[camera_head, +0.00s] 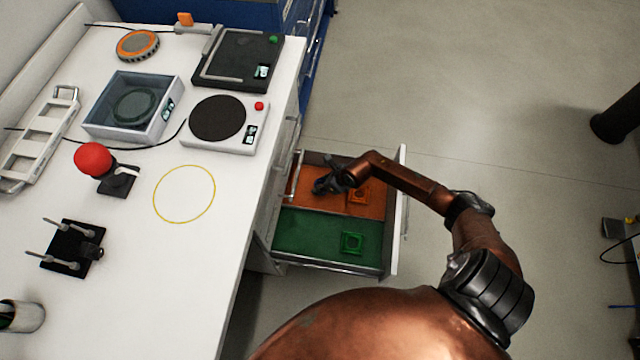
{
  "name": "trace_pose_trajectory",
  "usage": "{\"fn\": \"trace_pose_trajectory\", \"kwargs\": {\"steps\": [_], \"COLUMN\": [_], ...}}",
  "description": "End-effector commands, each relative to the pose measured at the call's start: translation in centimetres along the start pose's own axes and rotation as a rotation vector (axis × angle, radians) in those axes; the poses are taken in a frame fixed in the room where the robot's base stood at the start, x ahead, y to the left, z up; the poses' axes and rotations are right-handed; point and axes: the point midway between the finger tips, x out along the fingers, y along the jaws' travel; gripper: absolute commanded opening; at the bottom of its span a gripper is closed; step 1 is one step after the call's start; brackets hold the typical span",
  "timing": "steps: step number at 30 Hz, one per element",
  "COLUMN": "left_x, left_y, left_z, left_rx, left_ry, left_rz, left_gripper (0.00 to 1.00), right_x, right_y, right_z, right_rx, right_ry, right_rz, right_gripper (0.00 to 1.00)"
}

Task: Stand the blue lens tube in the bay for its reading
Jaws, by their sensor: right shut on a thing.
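My right gripper (326,184) is low over the orange compartment of an open drawer, at its left part. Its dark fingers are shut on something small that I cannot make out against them. I cannot pick out the blue lens tube clearly anywhere; it may be hidden in or behind the fingers. No thing on the bench is plainly marked as the bay. A box with a clear lid (133,105) and a black instrument with a small display (238,60) stand at the back of the bench. My left gripper is not in view.
A round-plate device (255,138), a red-ball device (93,160) and a black pronged stand (72,248) occupy the bench. A yellow ring (184,222) marks bare surface.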

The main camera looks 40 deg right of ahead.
Motion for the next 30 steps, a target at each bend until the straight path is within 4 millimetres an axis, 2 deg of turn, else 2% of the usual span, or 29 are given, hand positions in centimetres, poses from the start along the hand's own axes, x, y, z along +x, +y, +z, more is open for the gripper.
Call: {"fn": "trace_pose_trajectory", "kwargs": {"steps": [9, 10, 17, 29, 30], "left_x": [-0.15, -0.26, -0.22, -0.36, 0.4], "left_y": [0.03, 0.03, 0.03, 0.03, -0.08], "left_z": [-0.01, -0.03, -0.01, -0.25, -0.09], "left_rx": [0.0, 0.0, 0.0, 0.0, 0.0], "left_ry": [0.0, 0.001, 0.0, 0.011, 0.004], "left_rz": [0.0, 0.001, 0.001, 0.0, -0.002], "left_gripper": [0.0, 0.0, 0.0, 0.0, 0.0], "right_x": [0.09, 0.09, 0.06, -0.44, -0.72], "right_y": [0.0, 0.0, 0.01, -0.03, -0.05], "right_z": [0.0, -0.02, -0.02, 0.1, 0.14], "right_rx": [0.0, 0.0, 0.0, 0.0, 0.0], "right_ry": [-0.001, -0.001, 0.0, -0.001, -0.001], "right_rz": [0.0, 0.0, 0.0, -0.001, -0.001], "right_gripper": [0.08, 0.4, 0.55, 0.56, 0.56]}}
